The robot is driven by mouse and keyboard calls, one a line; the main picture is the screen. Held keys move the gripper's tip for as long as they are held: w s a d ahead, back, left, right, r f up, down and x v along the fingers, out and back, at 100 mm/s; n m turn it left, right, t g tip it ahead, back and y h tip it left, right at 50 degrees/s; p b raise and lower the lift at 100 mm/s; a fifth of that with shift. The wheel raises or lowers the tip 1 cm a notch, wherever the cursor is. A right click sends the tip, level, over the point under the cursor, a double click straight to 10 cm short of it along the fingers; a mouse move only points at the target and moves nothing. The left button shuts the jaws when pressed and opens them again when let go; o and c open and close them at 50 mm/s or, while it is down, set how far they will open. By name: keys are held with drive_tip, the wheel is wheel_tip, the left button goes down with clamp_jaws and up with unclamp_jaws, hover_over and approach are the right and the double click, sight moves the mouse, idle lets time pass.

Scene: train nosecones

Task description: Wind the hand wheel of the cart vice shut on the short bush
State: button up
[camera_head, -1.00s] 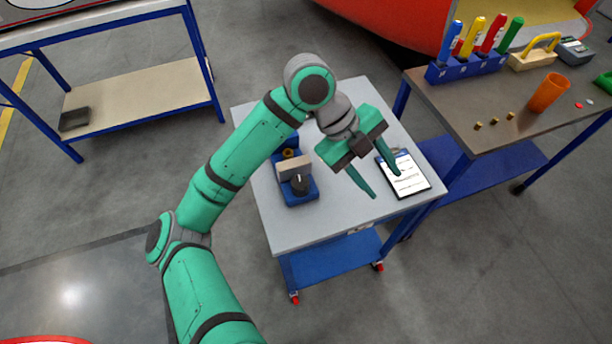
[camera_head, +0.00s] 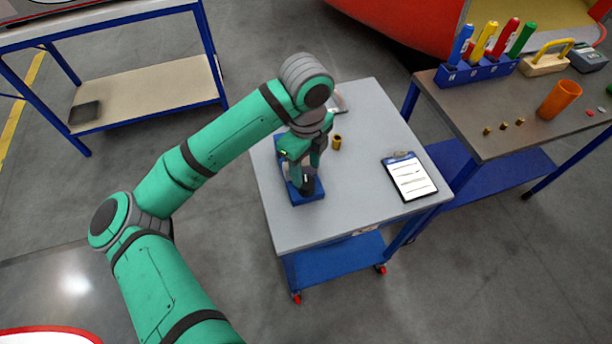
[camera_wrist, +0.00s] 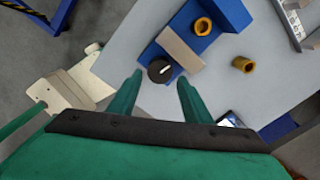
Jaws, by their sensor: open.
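The cart vice has a blue base (camera_head: 308,197) on the cart's grey top and is partly hidden by my gripper in the head view. Its dark round hand wheel (camera_wrist: 160,70), with a white mark, sits beside the pale jaw block (camera_wrist: 180,48) in the wrist view. A gold bush (camera_wrist: 203,26) is in the vice beyond that block, with a strip of blue visible between them. A second gold bush (camera_wrist: 243,64) is on the cart top beside the vice. My gripper (camera_head: 308,168) is open over the vice, its fingertips on either side of the wheel; contact cannot be told.
A clipboard (camera_head: 410,177) lies on the cart's right side. The front of the cart top (camera_head: 340,218) is clear. A bench (camera_head: 480,145) at the right holds colored tools in a blue rack (camera_head: 476,71), an orange cup (camera_head: 559,100) and several small gold pieces.

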sight(306, 182)
drive_tip(key=shift+f, duration=2.2)
drive_tip(key=c, duration=0.8)
